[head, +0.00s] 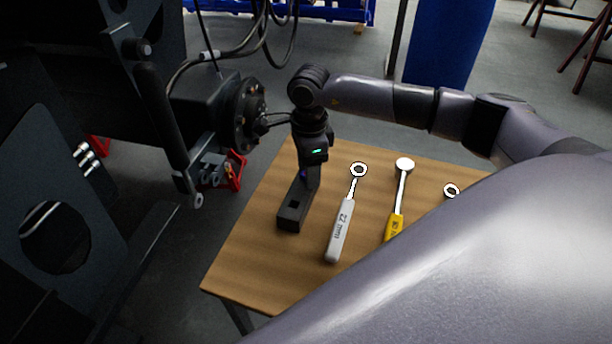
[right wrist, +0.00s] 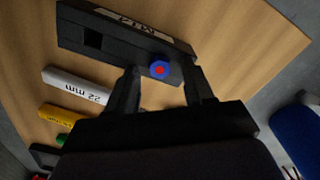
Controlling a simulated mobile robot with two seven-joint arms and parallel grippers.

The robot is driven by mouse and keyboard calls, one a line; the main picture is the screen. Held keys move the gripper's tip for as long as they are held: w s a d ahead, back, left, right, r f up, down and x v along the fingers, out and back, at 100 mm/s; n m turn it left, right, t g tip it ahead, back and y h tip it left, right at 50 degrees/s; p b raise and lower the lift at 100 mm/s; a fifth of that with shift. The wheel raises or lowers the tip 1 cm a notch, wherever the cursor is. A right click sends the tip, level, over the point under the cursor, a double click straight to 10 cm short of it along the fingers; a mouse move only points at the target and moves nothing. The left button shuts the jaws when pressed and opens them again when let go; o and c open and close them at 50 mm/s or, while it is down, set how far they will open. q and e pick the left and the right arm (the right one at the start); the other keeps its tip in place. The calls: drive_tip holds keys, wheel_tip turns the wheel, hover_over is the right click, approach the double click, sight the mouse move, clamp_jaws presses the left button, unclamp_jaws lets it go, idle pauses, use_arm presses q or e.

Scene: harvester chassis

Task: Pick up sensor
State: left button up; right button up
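A black block-shaped device, which I take to be the sensor (head: 292,213), lies on the wooden table. In the right wrist view the sensor (right wrist: 118,42) shows a pale label, a square recess and a round blue knob with a red centre. My right gripper (head: 307,178) points down over the sensor's far end. In the right wrist view its two fingers (right wrist: 163,80) stand apart, with the blue knob showing between them. I cannot tell whether the fingers touch the sensor. My left gripper is not in view.
On the table (head: 250,265), right of the sensor, lie a grey 22 mm wrench (head: 340,230), a yellow-handled tool (head: 395,226) and another ring-ended tool (head: 451,190). Dark machinery (head: 205,105) with cables stands close on the left. The table's front left corner is clear.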

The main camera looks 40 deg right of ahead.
drive_tip(key=shift+s+f, duration=0.15)
drive_tip(key=shift+f, duration=0.15)
clamp_jaws()
